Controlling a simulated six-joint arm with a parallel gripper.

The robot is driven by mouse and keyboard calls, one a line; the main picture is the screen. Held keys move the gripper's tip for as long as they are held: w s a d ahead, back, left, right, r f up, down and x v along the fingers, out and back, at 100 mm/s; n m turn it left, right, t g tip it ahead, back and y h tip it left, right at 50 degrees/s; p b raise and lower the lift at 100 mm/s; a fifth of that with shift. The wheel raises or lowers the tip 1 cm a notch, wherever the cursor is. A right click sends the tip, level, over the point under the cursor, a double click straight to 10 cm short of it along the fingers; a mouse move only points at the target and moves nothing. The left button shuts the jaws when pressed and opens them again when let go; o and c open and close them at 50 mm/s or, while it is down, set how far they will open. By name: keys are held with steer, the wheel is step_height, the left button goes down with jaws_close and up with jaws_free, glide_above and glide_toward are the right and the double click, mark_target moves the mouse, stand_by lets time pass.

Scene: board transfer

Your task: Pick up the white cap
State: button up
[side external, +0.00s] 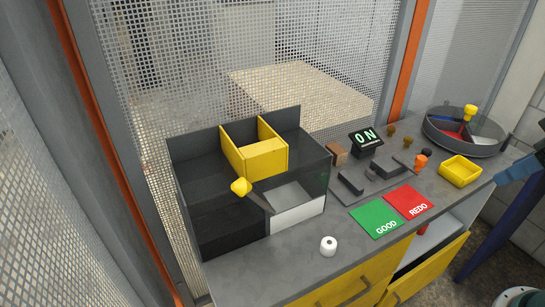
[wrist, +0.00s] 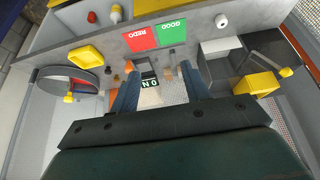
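The white cap (side external: 328,246) is a small white cylinder with a dark round opening in its top. It stands upright on the grey bench top (side external: 290,272) near the front edge, left of the green GOOD mat (side external: 377,220). In the wrist view the cap (wrist: 221,21) is small, near the top edge and right of the mats. My gripper (wrist: 158,78) shows in the wrist view with its two bluish fingers apart. No object is visible held between them, and the cap is well away from it.
A black bin unit (side external: 236,226) with yellow and white parts stands behind and left of the cap. A red REDO mat (side external: 410,201), an ON display (side external: 366,139), a yellow tray (side external: 460,171) and a round divided tray (side external: 438,133) are farther right. Bench around the cap is clear.

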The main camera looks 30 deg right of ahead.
steer(key=shift+o, duration=0.6)
steer(key=shift+w, duration=0.1)
steer(key=m+g, duration=0.6)
steer(key=m, duration=1)
glide_above(330, 242)
step_height(330, 242, down, 10)
steer(key=shift+d+f, duration=0.1)
steer(key=shift+f, duration=4.3)
steer(key=shift+f, duration=0.1)
steer(key=shift+f, duration=2.5)
